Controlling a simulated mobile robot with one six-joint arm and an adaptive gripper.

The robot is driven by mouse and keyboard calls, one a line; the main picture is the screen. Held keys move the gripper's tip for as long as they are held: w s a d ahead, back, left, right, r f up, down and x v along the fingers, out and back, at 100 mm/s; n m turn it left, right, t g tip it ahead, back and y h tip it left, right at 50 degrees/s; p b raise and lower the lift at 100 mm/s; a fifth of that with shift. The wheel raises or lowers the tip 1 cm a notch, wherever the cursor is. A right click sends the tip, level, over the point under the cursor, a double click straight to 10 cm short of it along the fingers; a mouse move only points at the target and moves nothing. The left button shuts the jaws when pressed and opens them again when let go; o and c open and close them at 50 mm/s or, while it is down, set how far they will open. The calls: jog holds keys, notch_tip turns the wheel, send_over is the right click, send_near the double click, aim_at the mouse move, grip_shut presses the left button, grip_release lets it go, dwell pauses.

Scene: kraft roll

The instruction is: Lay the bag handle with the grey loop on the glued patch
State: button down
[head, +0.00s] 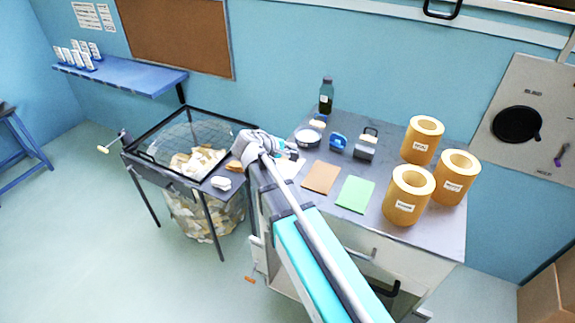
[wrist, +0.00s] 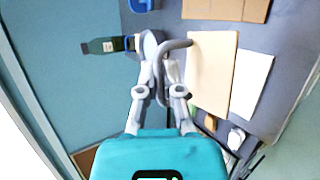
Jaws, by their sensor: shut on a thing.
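In the wrist view my gripper (wrist: 161,76) is shut on a grey loop (wrist: 178,44), the bag handle. The loop bends to the right at its top, and its end overlaps the upper left corner of a pale tan sheet (wrist: 212,75). I cannot tell whether it touches the sheet. No glued patch can be made out on the sheet. A white sheet (wrist: 250,95) lies beside the tan one in the wrist view.
On the worktop (head: 385,232) are a brown pad (head: 321,177), a green pad (head: 355,194), three kraft rolls (head: 408,195), a bottle (head: 326,96), a dish (head: 307,136) and a blue item (head: 338,141). A wire bin (head: 160,137) with scraps stands left.

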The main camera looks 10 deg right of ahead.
jog(key=shift+m+g+h, duration=0.4)
jog(key=shift+m+g, duration=0.3)
jog(key=s+d+r+p, duration=0.1)
jog(key=s, duration=0.1)
jog(key=s+d+r+p, duration=0.1)
jog(key=d+r, duration=0.1)
jog(key=shift+s+d, duration=0.15)
jog(key=shift+s, duration=0.2)
jog(key=shift+w+f, duration=0.1)
jog(key=shift+w, duration=0.05)
jog(key=w+f+b, duration=0.2)
jog(key=w, duration=0.2)
jog(key=w+f+b, duration=0.3)
jog(key=w, duration=0.1)
jog(key=w+a+f+b, duration=0.1)
jog(key=w+f+b, duration=0.2)
jog(key=w, duration=0.1)
jog(key=shift+w+f+b, duration=0.45)
jog(key=shift+f+b, duration=0.05)
jog(key=shift+b, duration=0.05)
